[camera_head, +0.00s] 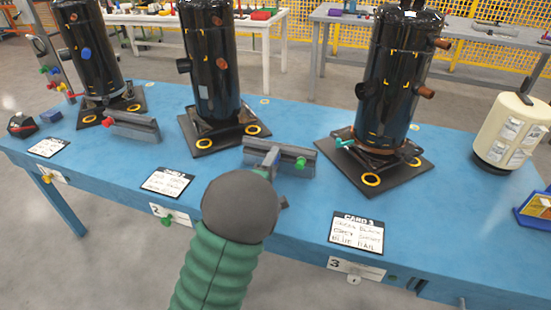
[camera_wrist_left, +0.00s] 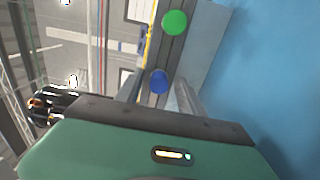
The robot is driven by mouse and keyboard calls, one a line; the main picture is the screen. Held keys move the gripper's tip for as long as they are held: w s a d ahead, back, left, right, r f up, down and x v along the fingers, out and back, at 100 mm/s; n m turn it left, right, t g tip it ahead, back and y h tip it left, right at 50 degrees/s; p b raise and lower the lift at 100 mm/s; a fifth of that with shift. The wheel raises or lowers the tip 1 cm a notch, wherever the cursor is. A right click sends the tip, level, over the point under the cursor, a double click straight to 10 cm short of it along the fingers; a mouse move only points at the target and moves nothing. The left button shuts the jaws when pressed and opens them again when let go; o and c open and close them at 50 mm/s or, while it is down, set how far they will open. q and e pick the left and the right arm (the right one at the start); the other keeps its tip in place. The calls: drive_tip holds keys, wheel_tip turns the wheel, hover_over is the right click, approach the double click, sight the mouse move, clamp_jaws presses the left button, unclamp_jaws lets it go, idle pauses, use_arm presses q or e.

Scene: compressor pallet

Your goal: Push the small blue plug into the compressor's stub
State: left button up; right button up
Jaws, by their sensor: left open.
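The small blue plug (camera_wrist_left: 159,81) sits on a grey rail (camera_wrist_left: 200,45) in the left wrist view, between the fingers of my open left gripper (camera_wrist_left: 160,92). I cannot tell whether a finger touches it. In the head view my left gripper (camera_head: 268,160) is at the grey rail (camera_head: 252,157) in the middle of the table, and the blue plug is hidden there. Three black compressors stand on dark plates: left (camera_head: 90,45), middle (camera_head: 211,90) and right (camera_head: 391,80). Stubs stick out of their sides. A blue plug (camera_head: 87,52) shows on the left compressor. My right gripper is not in view.
A green plug (camera_head: 300,163) is on the same rail, right of my gripper. Another rail (camera_head: 131,125) lies at left. A cream canister (camera_head: 512,132) stands at right. Cards, including card 3 (camera_head: 357,233), lie along the blue table's front edge.

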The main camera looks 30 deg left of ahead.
use_arm(q)
drive_tip(key=shift+r, duration=0.1)
idle(0.8)
clamp_jaws()
idle(1.4)
drive_tip(key=shift+b+v, duration=0.3)
drive_tip(key=shift+v, duration=2.75)
